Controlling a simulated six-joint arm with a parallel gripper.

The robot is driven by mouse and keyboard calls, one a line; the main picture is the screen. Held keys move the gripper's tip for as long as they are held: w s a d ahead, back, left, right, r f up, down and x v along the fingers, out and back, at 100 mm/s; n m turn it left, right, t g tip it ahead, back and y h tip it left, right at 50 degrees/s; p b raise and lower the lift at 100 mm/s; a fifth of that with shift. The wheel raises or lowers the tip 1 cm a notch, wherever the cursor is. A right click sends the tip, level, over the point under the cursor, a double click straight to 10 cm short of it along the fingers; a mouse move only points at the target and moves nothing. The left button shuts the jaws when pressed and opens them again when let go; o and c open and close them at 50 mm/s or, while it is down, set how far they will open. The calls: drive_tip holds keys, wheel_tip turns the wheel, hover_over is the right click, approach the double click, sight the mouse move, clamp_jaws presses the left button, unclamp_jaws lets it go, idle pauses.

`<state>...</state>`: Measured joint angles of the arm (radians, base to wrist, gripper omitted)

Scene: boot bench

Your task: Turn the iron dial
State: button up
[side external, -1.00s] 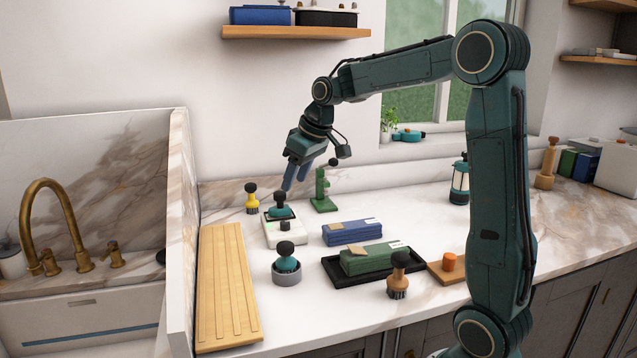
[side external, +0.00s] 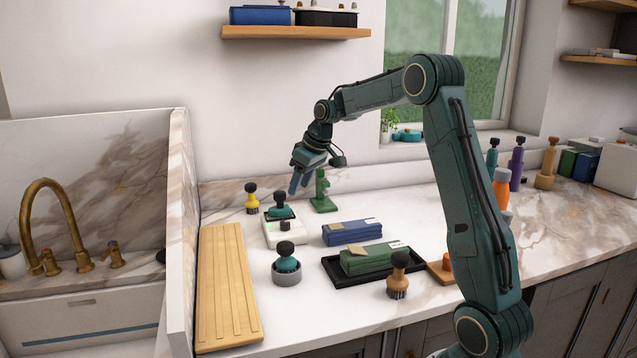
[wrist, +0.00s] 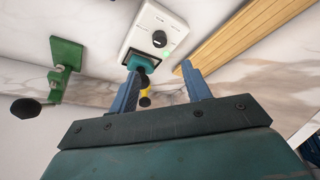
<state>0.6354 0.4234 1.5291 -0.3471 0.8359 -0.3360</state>
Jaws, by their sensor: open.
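The iron dial is a small dark knob (side external: 284,226) on top of a white base unit (side external: 297,238), left of centre on the counter. In the wrist view the dial (wrist: 159,39) shows as a round black knob on the white unit (wrist: 143,18), with a small green light beside it. A teal iron (side external: 281,210) with a black knob handle sits on a dark rest at the unit's back end. My gripper (side external: 298,189) is open and empty, above and behind the unit, apart from the dial. In the wrist view its fingers (wrist: 160,76) point towards the unit.
A green stand (side external: 322,195) is just right of my gripper. A yellow-and-black brush (side external: 252,198) stands to the left. A ribbed wooden board (side external: 228,290), a teal brush in a grey cup (side external: 287,268), blue cloths (side external: 350,232) and a black tray (side external: 345,281) surround the unit.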

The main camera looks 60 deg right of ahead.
sight(285, 222)
drive_tip(key=x, duration=1.3)
drive_tip(key=shift+s, duration=0.1)
drive_tip(key=c, duration=1)
drive_tip(key=shift+r+m, duration=0.1)
drive_tip(key=shift+m, duration=0.3)
drive_tip(key=m, duration=0.1)
drive_tip(key=m+h, duration=0.1)
drive_tip(key=m, duration=0.1)
drive_tip(key=m+h, duration=0.1)
drive_tip(key=m, duration=0.1)
drive_tip(key=shift+a+g, duration=0.25)
drive_tip(key=shift+g, duration=0.15)
drive_tip(key=m+h, duration=0.1)
drive_tip(key=m, duration=0.2)
drive_tip(key=m+g+h, duration=0.1)
drive_tip(key=m, duration=0.2)
drive_tip(key=shift+g, duration=0.3)
